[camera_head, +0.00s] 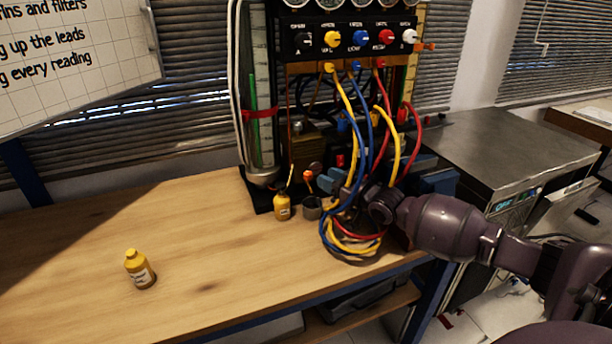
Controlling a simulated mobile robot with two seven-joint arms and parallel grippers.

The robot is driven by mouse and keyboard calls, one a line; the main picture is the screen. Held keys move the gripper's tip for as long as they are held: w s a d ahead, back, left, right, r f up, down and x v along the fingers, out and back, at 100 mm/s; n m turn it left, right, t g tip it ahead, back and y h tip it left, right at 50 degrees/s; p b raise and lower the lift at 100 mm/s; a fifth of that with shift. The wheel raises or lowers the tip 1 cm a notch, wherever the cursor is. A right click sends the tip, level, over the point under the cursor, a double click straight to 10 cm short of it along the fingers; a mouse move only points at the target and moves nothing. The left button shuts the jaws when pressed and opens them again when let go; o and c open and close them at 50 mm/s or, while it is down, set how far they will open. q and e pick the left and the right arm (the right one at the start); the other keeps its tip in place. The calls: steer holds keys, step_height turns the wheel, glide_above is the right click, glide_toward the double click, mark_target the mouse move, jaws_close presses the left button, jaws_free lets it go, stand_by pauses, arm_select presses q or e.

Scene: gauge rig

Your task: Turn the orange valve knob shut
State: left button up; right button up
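A small orange knob (308,175) shows low on the gauge rig (320,55), near the bench top. A second orange part (427,46) sticks out at the rig's upper right, beside the white knob. I cannot tell which of them is the valve knob, or whether it is open or shut. My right gripper (362,192) reaches in from the right to the rig's lower front, among the hanging hoses. Its fingers are largely hidden by the hoses and dark parts, so its opening and any contact are unclear. My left gripper is not in view.
A metal cabinet (490,150) stands right.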

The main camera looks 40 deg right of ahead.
mark_target(311, 176)
steer(key=w, duration=0.2)
steer(key=w+a+f+b, duration=0.1)
steer(key=w, duration=0.2)
steer(key=shift+w+a+f, duration=0.2)
steer(key=shift+w+f, duration=0.15)
steer(key=shift+w, duration=0.05)
steer(key=shift+b+x, duration=0.35)
steer(key=shift+x, duration=0.5)
steer(key=shift+r, duration=0.15)
steer(key=shift+s, duration=0.1)
steer(key=shift+c, duration=0.3)
